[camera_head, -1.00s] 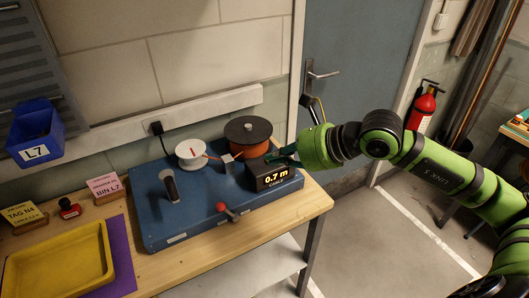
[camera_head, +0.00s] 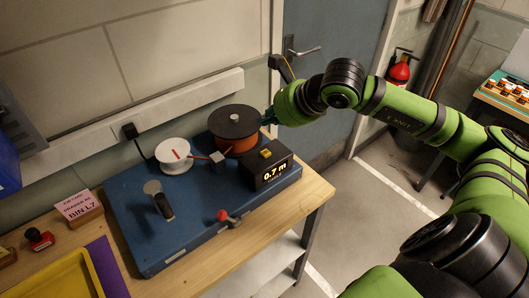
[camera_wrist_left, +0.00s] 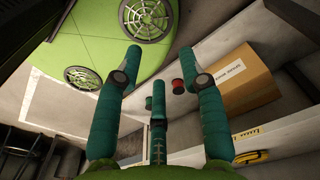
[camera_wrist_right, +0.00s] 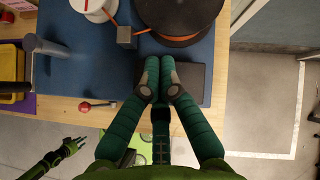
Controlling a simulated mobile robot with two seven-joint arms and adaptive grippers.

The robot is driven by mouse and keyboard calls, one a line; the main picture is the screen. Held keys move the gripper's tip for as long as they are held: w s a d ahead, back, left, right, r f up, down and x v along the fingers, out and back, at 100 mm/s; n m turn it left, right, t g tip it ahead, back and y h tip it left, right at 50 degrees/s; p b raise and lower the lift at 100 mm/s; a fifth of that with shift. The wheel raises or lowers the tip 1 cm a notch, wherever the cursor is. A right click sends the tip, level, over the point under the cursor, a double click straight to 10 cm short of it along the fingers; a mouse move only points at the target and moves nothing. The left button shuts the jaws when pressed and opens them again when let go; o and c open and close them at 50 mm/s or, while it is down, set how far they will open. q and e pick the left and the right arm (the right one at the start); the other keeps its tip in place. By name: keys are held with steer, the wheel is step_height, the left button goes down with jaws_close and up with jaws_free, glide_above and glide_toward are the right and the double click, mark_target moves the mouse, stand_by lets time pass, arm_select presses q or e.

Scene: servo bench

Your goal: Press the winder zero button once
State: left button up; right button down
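The winder is a blue base (camera_head: 200,215) on the bench, with an orange spool under a dark disc (camera_head: 234,128), a white reel (camera_head: 173,156) and a red-knobbed lever (camera_head: 223,215). Its black counter box (camera_head: 272,176) reads 0.7 m and has a yellow button (camera_head: 265,153) on top. My right gripper (camera_head: 268,117) is up beside the spool, apart from the button in the head view. In the right wrist view its fingertips (camera_wrist_right: 160,75) are together and empty, covering part of the counter box (camera_wrist_right: 190,82); the button is hidden there. My left gripper (camera_wrist_left: 160,68) is open and empty, away from the winder.
A yellow tray (camera_head: 55,278), a red stamp (camera_head: 39,239) and a pink BIN L7 card (camera_head: 78,206) are at the bench's left. A wall rail (camera_head: 150,106) runs behind. A cardboard box (camera_wrist_left: 237,80) shows in the left wrist view.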

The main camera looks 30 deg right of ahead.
steer(key=b, duration=0.1)
glide_above(268, 153)
step_height(268, 153, down, 4)
steer(key=shift+s+f, duration=0.1)
step_height(268, 153, down, 3)
steer(key=b, duration=0.3)
steer(key=shift+f+b, duration=0.1)
steer(key=shift+b, duration=0.25)
arm_select(q)
steer(key=f, duration=0.3)
steer(key=w+f, duration=0.1)
steer(key=f, duration=0.1)
steer(key=shift+w+a, duration=0.1)
steer(key=shift+a, duration=0.25)
steer(key=shift+w, duration=0.15)
steer(key=shift+w+t, duration=0.3)
steer(key=shift+s+d, duration=0.1)
steer(key=shift+f+b, duration=0.85)
arm_select(e)
steer(key=shift+f, duration=0.4)
